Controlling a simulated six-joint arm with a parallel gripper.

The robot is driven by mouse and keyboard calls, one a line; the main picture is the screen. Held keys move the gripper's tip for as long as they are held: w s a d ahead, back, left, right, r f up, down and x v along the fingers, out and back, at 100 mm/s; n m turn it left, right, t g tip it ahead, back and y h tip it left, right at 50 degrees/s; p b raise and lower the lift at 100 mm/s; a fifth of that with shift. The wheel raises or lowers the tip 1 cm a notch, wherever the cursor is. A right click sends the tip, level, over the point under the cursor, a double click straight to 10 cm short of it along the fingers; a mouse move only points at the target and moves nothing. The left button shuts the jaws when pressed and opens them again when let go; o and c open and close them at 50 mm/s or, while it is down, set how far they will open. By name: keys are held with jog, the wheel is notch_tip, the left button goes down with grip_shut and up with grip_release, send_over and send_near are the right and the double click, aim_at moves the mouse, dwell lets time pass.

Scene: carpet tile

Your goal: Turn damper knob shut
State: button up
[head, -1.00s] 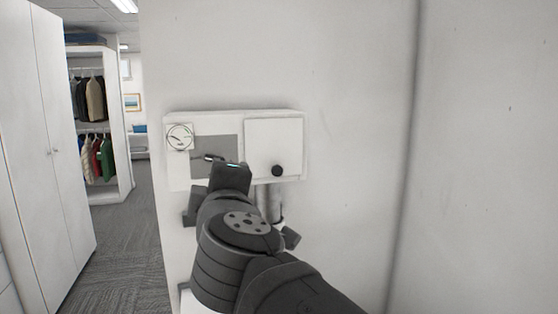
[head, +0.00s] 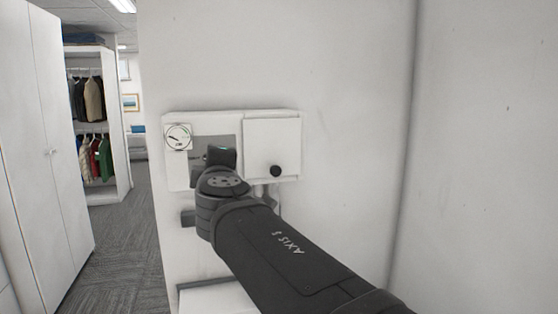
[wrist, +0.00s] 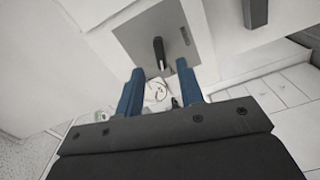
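I cannot tell which of the two is the damper knob. My gripper (wrist: 160,68) is open, with its two blue fingers pointing at the plate and the dark handle just beyond, between the tips. No contact shows. In the head view my gripper (head: 222,155) covers the lower part of the plate.
A round gauge (head: 178,137) sits at the panel's upper left. Pipes (head: 265,193) run below the box. A white ledge (head: 214,299) is low under the panel. A tall white cabinet (head: 45,150) and clothes rack stand left; the wall to the right is bare.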

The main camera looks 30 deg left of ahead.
jog(key=shift+x, duration=2.45)
